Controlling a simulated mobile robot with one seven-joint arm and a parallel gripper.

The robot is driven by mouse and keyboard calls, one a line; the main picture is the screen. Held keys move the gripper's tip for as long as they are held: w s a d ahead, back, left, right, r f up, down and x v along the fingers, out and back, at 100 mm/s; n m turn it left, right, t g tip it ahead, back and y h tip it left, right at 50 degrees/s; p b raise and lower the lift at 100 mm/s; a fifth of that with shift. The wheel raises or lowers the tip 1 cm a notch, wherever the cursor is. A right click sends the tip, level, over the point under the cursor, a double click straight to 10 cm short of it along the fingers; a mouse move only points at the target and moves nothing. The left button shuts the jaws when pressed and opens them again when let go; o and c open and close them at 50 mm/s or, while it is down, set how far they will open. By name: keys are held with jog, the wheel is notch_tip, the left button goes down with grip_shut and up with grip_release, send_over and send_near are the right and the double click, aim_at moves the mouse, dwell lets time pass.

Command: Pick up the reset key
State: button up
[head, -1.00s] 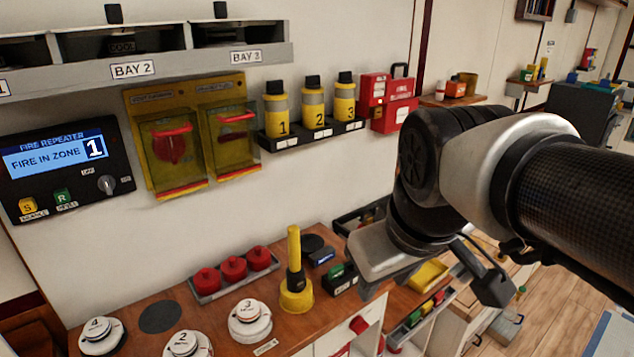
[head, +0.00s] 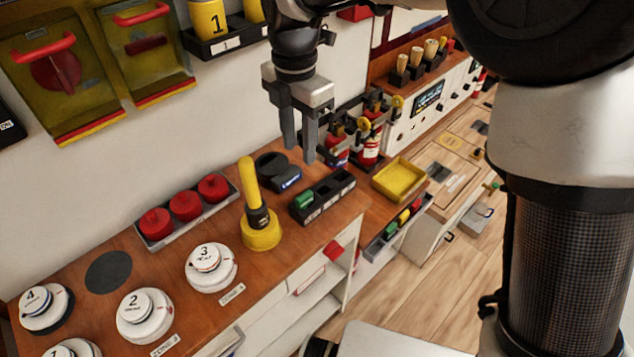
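No item reads clearly as the reset key. A small green piece (head: 303,200) sits in the left slot of a black slotted holder (head: 330,194) on the wooden counter, and it may be the key. A blue piece with white lettering (head: 289,181) lies at the front of a round black stand just behind it. My gripper (head: 299,152) points down above and behind the holder. Its two fingers are apart with nothing between them.
A yellow-handled tool (head: 252,190) stands upright left of the holder. Red knobs (head: 185,206) sit in a tray, and white detectors (head: 211,267) stand on the counter (head: 75,245). Small extinguishers (head: 369,148) and a yellow tray (head: 399,179) are to the right.

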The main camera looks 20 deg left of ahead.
send_over(304, 195)
jog(key=f, duration=0.8)
jog(key=shift+s+a+f+b, duration=0.15)
jog(key=shift+a+f+b, duration=0.05)
jog(key=shift+f+b, duration=0.15)
jog(key=shift+d+f, duration=0.2)
jog(key=shift+f, duration=2.8)
jog(key=shift+c, duration=0.2)
grip_shut()
